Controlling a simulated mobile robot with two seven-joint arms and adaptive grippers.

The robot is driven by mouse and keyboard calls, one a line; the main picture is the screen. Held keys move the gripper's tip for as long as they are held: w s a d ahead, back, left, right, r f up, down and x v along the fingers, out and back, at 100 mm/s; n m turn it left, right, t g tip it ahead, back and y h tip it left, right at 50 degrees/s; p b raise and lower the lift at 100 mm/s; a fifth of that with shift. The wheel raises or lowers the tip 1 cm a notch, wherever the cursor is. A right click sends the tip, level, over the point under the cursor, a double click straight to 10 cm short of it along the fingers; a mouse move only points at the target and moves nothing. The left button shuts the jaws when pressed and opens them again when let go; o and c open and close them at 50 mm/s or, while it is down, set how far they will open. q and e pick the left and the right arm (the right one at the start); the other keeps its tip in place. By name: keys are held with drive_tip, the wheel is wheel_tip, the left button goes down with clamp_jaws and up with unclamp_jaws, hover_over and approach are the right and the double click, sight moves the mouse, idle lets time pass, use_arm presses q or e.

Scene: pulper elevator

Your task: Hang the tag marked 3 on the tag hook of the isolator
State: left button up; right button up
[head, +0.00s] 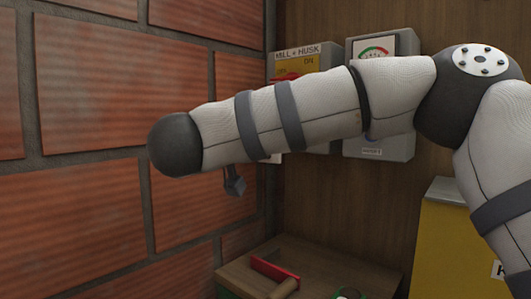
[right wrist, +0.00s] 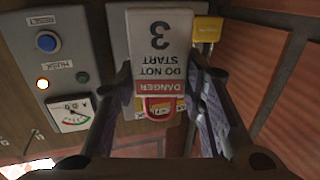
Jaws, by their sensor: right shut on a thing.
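The tag marked 3 (right wrist: 160,45) is white with a red DANGER band and shows upside down in the right wrist view. My right gripper (right wrist: 160,85) is shut on it, with one finger on each side. The isolator (head: 297,56), a grey box labelled MILL + HUSK, is on the wooden wall in the head view. My arm covers its lower part. In the right wrist view its grey housing (right wrist: 117,35) is behind the tag. I cannot make out the tag hook. My left gripper is out of view.
A grey box with a dial (head: 378,48) is right of the isolator. A brick wall (head: 90,100) is close on the left. Below are a wooden surface with a red-edged item (head: 275,270) and a yellow cabinet (head: 437,240). A yellow piece (right wrist: 207,28) shows beside the tag.

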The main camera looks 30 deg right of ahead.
drive_tip(key=w+d+f, duration=0.1)
drive_tip(key=w+d, duration=0.2)
drive_tip(key=d, duration=0.5)
drive_tip(key=shift+w+d+f, duration=0.15)
drive_tip(key=shift+d+f, duration=0.05)
idle(0.5)
idle(0.5)
drive_tip(key=o, duration=1.1)
drive_tip(key=shift+c, duration=0.2)
